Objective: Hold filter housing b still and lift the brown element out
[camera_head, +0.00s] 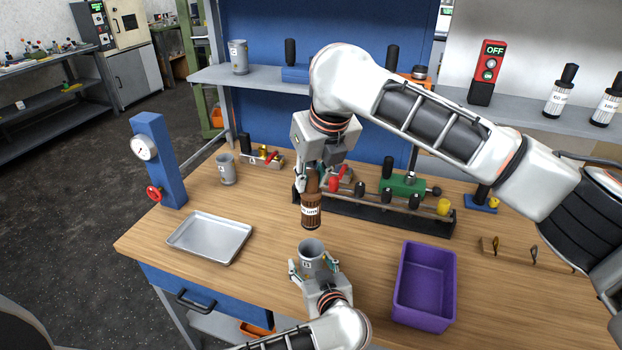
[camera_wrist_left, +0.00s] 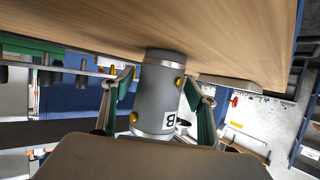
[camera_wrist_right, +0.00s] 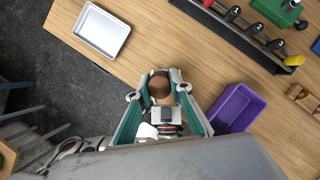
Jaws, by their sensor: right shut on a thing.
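The brown element (camera_head: 311,212) is a ribbed cylinder with a white label band. My right gripper (camera_head: 322,172) is shut on its upper part and holds it upright, clear above the housing's open top. In the right wrist view the element (camera_wrist_right: 160,84) shows from above between the fingers. Filter housing b (camera_head: 312,262) is a grey metal cup standing on the bench. Its label B shows in the left wrist view (camera_wrist_left: 157,100). My left gripper (camera_head: 313,268) has its fingers on either side of the housing; a narrow gap shows on one side, so it looks open around it.
A purple bin (camera_head: 398,290) stands right of the housing, and a silver tray (camera_head: 240,258) lies to its left. Behind are a rack with numbered pegs (camera_head: 345,210), a grey cup (camera_head: 227,170) and a blue gauge post (camera_head: 172,165). Bench between tray and housing is clear.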

